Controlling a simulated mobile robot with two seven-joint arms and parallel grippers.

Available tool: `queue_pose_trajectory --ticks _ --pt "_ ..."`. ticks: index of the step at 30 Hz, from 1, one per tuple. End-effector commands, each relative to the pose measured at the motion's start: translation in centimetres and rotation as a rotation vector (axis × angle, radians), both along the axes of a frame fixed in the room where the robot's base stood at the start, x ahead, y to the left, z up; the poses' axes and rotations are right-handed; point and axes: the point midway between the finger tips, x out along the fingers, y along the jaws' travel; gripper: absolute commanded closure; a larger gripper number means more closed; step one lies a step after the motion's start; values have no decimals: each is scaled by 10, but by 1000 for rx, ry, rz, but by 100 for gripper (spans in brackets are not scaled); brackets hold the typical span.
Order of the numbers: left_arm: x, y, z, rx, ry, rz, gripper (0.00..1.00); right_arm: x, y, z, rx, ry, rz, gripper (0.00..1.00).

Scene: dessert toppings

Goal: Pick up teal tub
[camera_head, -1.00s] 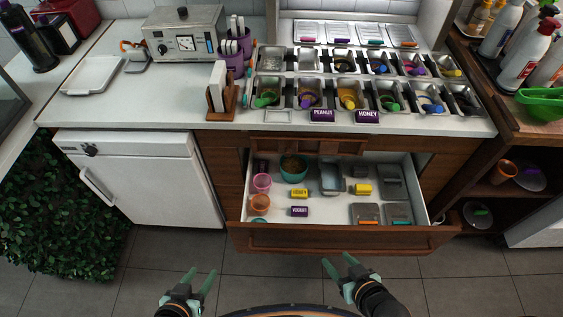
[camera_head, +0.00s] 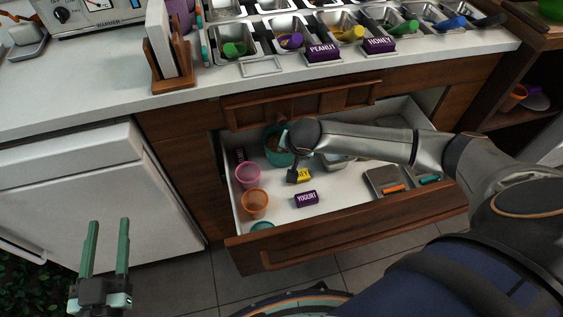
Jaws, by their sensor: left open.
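A teal tub (camera_head: 272,151) with brown contents stands at the back left of the open drawer, partly hidden behind my right arm's end. The rim of another teal container (camera_head: 262,226) shows at the drawer's front left. My right arm reaches in from the right, and its gripper (camera_head: 291,158) is over the drawer beside the teal tub. The wrist hides most of its fingers, so I cannot tell whether they touch the tub. My left gripper (camera_head: 108,223) is open and empty at the lower left, outside the drawer.
A pink cup (camera_head: 248,175), an orange cup (camera_head: 255,203) and a YOGURT label block (camera_head: 306,198) are in the drawer (camera_head: 335,203). A yellow label block (camera_head: 303,175) lies near my right gripper. The counter with topping trays is above.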

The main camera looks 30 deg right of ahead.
Motion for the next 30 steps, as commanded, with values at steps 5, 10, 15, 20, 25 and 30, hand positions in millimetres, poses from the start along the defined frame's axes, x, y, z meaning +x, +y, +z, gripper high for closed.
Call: queue_pose_trajectory --ticks 5,10,15,20,25,30 --pt "0 -2 0 -1 -49 -8 50 8 -31 -2 -23 -10 -127 45" --pt "0 -3 16 -1 -119 -17 50 12 -37 -7 -25 -12 -153 45" --pt "-5 -5 51 -2 -268 -38 50 20 -40 -20 -25 -12 -152 45" --pt "-15 -8 85 -2 -415 -61 50 27 -43 -33 -25 -12 -150 45" --pt "-31 -12 119 -1 -571 -89 50 34 -47 -47 -24 -13 -149 45" --pt "-49 -15 146 0 -708 -116 50 40 -49 -57 -23 -12 -149 45"
